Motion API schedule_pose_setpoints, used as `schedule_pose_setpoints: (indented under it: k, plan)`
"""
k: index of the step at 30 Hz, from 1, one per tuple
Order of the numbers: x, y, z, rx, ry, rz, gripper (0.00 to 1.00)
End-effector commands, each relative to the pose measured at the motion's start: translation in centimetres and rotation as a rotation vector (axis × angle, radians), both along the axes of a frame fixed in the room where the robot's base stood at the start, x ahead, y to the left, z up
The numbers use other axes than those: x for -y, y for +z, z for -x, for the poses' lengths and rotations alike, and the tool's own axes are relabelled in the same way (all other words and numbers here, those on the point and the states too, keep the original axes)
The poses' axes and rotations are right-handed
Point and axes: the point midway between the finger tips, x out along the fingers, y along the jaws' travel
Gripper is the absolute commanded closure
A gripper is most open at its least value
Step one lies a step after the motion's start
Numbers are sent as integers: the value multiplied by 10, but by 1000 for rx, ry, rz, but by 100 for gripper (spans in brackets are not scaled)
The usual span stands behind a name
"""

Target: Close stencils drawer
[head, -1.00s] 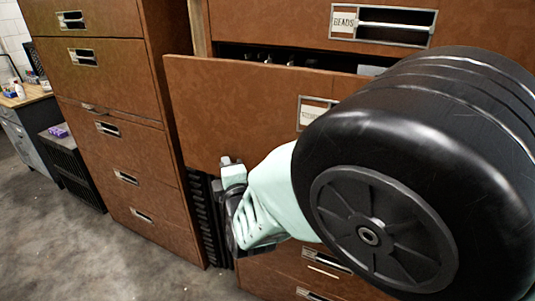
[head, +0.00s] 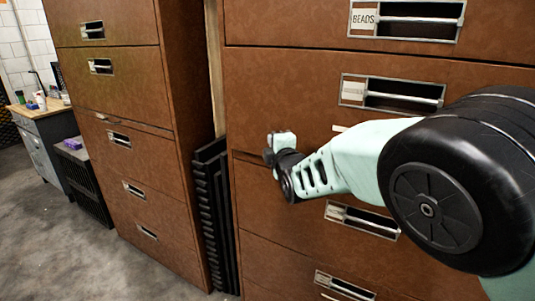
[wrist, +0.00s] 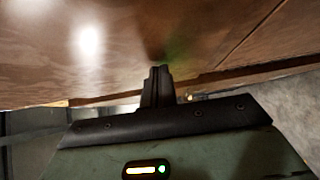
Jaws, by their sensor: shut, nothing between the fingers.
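The stencils drawer (head: 285,95) is the wide brown front below the drawer labelled BEADS in the head view. Its front now looks flush with the cabinet, with no open gap above it. Its label is too blurred to read. My gripper (head: 281,146) is shut and empty at the drawer's lower left part, close to the front. In the wrist view my shut fingers (wrist: 158,72) point at a brown panel (wrist: 120,45) and look close to or touching it; I cannot tell which.
The BEADS drawer (head: 290,22) above is shut. More shut drawers (head: 290,215) lie below. A second brown cabinet (head: 110,85) stands to the left, with dark stacked slats (head: 213,205) in the gap. A workbench (head: 40,115) is far left. The grey floor (head: 60,250) there is clear.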

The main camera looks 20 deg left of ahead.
Motion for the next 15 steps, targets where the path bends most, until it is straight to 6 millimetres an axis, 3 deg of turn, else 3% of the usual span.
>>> schedule_pose_setpoints:
  k: [15]
  plan:
    - [3, 1, -16, 1, -4, 0, 100]
